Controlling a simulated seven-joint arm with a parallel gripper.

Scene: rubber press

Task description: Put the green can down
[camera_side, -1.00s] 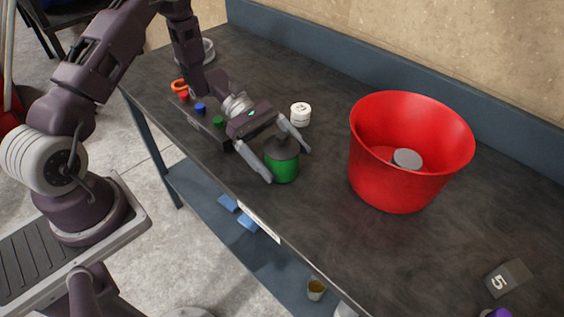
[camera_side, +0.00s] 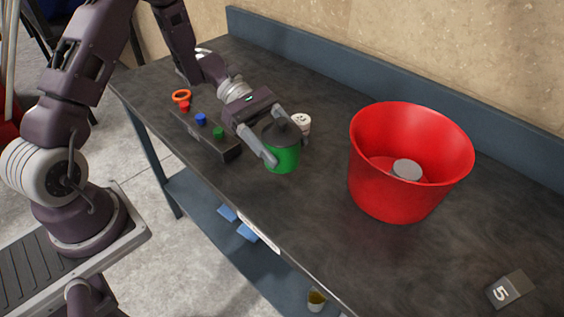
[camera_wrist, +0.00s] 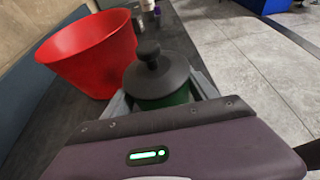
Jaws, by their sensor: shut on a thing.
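The green can (camera_side: 284,160) with a dark knobbed lid is upright between the fingers of my gripper (camera_side: 287,149), over the dark table (camera_side: 330,240) in the side view. My gripper is shut on it, one finger on each side. I cannot tell whether the can's base touches the table. In the wrist view the can (camera_wrist: 158,82) stands ahead of the gripper body, its lid on top and its lower part hidden by the gripper.
A red bucket (camera_side: 395,190) with a grey-topped thing inside stands to the right. A white container (camera_side: 301,122) is close behind the can. A box with coloured buttons (camera_side: 207,135) lies to the left. Clear table lies in front of the bucket.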

